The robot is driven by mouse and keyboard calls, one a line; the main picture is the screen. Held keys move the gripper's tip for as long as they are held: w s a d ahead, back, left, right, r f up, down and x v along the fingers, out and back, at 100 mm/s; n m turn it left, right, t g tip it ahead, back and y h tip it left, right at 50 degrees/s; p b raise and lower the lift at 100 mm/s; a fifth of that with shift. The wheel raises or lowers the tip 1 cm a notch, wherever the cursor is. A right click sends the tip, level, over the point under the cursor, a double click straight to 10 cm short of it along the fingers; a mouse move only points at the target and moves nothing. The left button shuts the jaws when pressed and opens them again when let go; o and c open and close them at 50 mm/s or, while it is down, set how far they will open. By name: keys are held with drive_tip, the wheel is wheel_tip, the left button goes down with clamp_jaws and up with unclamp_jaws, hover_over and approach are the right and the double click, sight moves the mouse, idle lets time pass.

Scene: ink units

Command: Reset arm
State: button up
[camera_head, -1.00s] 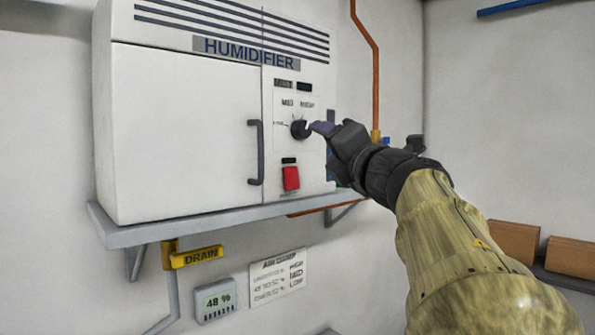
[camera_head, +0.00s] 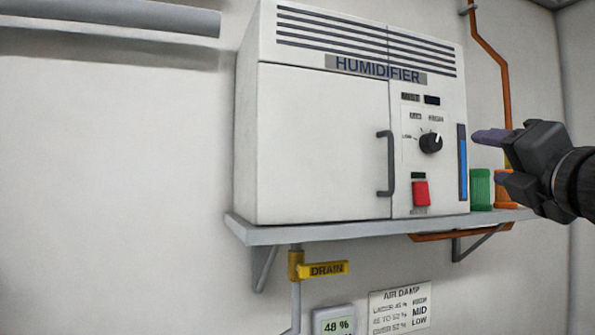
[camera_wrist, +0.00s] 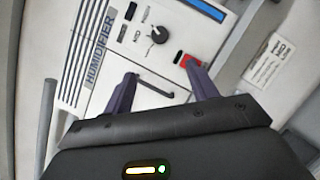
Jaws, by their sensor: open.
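My gripper (camera_head: 484,155) is at the right of the head view, open and empty, to the right of the humidifier's control panel and apart from the knob. In the wrist view its two dark fingers (camera_wrist: 160,90) are spread apart, pointing toward the humidifier front. The white humidifier (camera_head: 320,140) sits on a grey wall shelf (camera_head: 340,231). Its black knob (camera_head: 431,142) also shows in the wrist view (camera_wrist: 158,35). A red switch (camera_head: 421,193) is below the knob, and a blue level strip (camera_head: 462,162) runs beside them. The door with its grey handle (camera_head: 386,164) is shut.
A green container (camera_head: 481,189) and an orange one (camera_head: 506,188) stand on the shelf near my gripper. An orange pipe (camera_head: 491,60) runs up the wall. A yellow drain valve (camera_head: 322,269), a 48 % meter (camera_head: 334,322) and a notice (camera_head: 399,310) are below the shelf.

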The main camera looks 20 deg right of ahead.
idle(0.3)
drive_tip(key=w+d+f+m+g+h, duration=0.1)
drive_tip(key=w+d+f+m+h, duration=0.1)
drive_tip(key=w+f+m, duration=1.05)
drive_tip(key=w+a+f+m+g+y, duration=0.1)
drive_tip(key=w+a+f+m+g, duration=0.15)
drive_tip(key=f, duration=0.75)
drive_tip(key=w+a+f+m+g, duration=0.2)
drive_tip(key=w+a+f+g, duration=0.15)
drive_tip(key=f, duration=0.65)
drive_tip(key=s+a+f+m+g+y, duration=0.1)
drive_tip(key=a+f+m+g+y, duration=0.1)
drive_tip(key=a+f, duration=0.5)
drive_tip(key=s+a+f+m+g+y, duration=0.1)
drive_tip(key=s+a+f+m+g, duration=0.15)
drive_tip(key=f, duration=0.85)
drive_tip(key=s+a+f+m+g+y, duration=0.1)
drive_tip(key=s+a+f+g+y, duration=0.1)
drive_tip(key=s+a+f+g, duration=0.4)
drive_tip(key=s+a+f, duration=0.4)
drive_tip(key=s+f, duration=0.1)
drive_tip(key=f, duration=0.1)
drive_tip(key=shift+s+a+f+y, duration=0.2)
drive_tip(key=shift+a+f+y, duration=0.05)
drive_tip(key=shift+a+y, duration=0.1)
